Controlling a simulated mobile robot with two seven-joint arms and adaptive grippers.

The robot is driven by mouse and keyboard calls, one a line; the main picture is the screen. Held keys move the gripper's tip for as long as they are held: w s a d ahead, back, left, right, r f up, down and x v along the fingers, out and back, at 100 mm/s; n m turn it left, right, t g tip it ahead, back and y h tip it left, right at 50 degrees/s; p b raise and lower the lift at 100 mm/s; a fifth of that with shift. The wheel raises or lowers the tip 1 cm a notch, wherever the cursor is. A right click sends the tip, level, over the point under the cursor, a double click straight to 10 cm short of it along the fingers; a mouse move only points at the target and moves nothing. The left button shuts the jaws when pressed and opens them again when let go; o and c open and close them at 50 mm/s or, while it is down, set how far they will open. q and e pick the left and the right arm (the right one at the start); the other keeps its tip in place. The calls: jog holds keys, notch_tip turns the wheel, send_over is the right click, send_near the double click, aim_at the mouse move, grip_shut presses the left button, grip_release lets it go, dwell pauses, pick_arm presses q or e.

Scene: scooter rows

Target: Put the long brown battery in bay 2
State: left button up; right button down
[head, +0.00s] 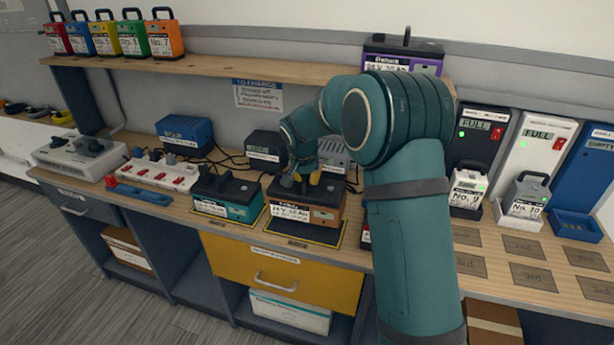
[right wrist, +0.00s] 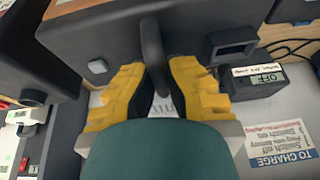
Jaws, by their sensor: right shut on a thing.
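The brown battery (head: 325,216) has a dark top and a white label at its front. It stands on the bench on a dark, yellow-edged mat (head: 296,240). My right gripper (head: 300,182) is above it, with yellow fingers shut on its dark handle. In the right wrist view the fingers (right wrist: 158,95) close on both sides of the handle (right wrist: 152,50), over the dark battery top (right wrist: 95,45). I cannot make out which place is bay 2. My left gripper is not in view.
A teal battery (head: 226,198) stands close left of the brown one. Dark chargers (head: 264,146) and cables lie behind. At the right, several tall chargers (head: 525,152) stand; the blue one's cradle (head: 577,225) is empty. Dark plates (head: 530,275) mark the bench. A purple battery (head: 425,55) is on the shelf.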

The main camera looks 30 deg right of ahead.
aim_at(306, 189)
jog(key=shift+w+f+b, duration=0.1)
jog(key=shift+f+b, duration=0.5)
jog(key=shift+f, duration=2.3)
jog(key=c, duration=1.1)
grip_release()
jog(key=shift+f, duration=0.1)
jog(key=shift+c, duration=0.2)
